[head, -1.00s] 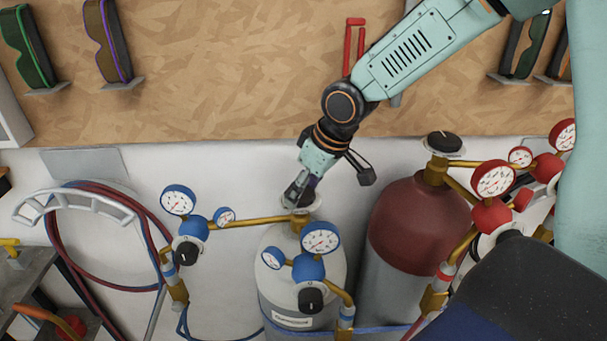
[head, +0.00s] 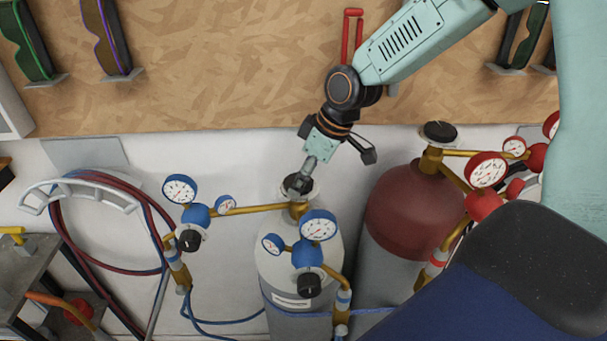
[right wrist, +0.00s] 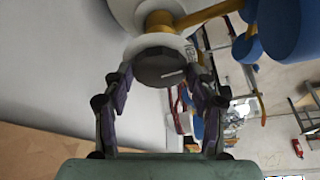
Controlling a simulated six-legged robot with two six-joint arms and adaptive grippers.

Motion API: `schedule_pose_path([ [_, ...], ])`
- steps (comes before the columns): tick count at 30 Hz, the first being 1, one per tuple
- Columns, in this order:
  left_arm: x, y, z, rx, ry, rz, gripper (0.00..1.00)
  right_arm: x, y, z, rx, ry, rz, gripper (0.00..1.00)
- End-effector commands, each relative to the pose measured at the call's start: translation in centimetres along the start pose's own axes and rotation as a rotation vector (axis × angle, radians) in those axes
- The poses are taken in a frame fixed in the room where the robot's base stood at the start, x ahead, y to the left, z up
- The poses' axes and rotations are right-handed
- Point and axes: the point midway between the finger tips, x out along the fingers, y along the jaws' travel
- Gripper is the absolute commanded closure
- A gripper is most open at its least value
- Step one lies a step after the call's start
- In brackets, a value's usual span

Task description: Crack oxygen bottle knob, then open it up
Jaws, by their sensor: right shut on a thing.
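The oxygen bottle (head: 275,248) is a pale cylinder with a label, standing against the white wall. Its dark round knob (right wrist: 160,67) sits on top of a brass valve with a pale collar, and a light line marks its face. My right gripper (head: 298,186) comes down onto the knob from above; in the right wrist view its two fingers stand on either side of the knob and are shut on it. In the head view the gripper mostly hides the knob. My left gripper is not in view.
Blue regulators with gauges (head: 318,225) branch off the bottle's brass pipes, close to the gripper. A dark red bottle (head: 405,215) with a black knob (head: 440,133) and red gauges (head: 486,170) stands to the right. Hoses hang on a rack (head: 85,185) at left.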

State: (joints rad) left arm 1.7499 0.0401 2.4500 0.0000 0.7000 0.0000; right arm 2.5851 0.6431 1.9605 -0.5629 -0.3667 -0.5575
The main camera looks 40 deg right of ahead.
Motion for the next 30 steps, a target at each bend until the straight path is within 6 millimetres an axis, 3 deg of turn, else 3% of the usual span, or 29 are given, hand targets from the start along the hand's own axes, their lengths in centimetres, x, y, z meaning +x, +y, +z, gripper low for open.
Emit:
schedule_pose_path([
  [5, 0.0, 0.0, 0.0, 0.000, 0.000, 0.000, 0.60, -0.2, 0.4, -0.4, 0.000, 0.011, 0.010, 0.74],
  [6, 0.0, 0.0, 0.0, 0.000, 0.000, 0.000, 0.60, -0.2, 0.4, -0.4, 0.000, 0.011, 0.010, 0.40],
  [13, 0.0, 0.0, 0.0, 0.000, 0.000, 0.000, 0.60, -0.1, 0.2, -0.2, 0.001, 0.006, 0.006, 0.20],
  [23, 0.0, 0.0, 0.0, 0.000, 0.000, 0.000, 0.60, -0.1, 0.1, -0.1, 0.001, 0.003, 0.002, 0.20],
  [30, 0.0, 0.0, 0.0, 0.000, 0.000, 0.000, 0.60, -2.5, 0.1, -0.2, 0.002, 0.009, 0.002, 0.20],
])
